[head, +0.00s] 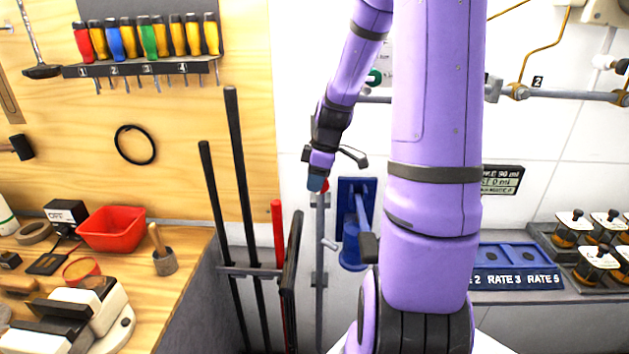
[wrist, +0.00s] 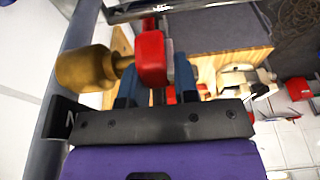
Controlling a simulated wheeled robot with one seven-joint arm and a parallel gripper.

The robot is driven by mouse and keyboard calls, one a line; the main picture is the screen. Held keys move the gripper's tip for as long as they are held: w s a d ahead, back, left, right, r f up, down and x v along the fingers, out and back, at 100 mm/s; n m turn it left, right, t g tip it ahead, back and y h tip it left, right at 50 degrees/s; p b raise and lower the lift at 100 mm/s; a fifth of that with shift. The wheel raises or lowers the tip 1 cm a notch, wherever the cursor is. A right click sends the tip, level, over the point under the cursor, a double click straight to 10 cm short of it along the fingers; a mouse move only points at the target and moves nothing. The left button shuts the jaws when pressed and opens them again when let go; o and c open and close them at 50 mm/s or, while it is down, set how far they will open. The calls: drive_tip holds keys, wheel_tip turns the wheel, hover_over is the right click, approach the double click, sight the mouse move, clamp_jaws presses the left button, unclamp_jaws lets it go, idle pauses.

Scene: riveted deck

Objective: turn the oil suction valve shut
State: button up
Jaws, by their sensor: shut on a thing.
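A red valve handle (wrist: 151,58) sits between the blue fingers of my gripper (wrist: 156,84) in the wrist view. My gripper is shut on it. A brass valve body (wrist: 86,68) joins the handle from the left, beside a grey pipe. In the head view my gripper (head: 316,183) is at the top of a thin vertical grey pipe (head: 320,240) on the white wall. Only a small red piece of the handle (head: 325,186) shows there; the fingers hide the rest. I cannot read any label naming this valve.
A blue wall bracket (head: 352,222) is just right of the pipe. A rack of long bars (head: 250,271) stands close on the left, with a red-handled tool (head: 278,232). A cluttered wooden bench (head: 190,245) is further left. A green knob (head: 374,77) is above, partly hidden.

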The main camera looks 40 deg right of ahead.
idle(0.4)
drive_tip(key=o, duration=0.9)
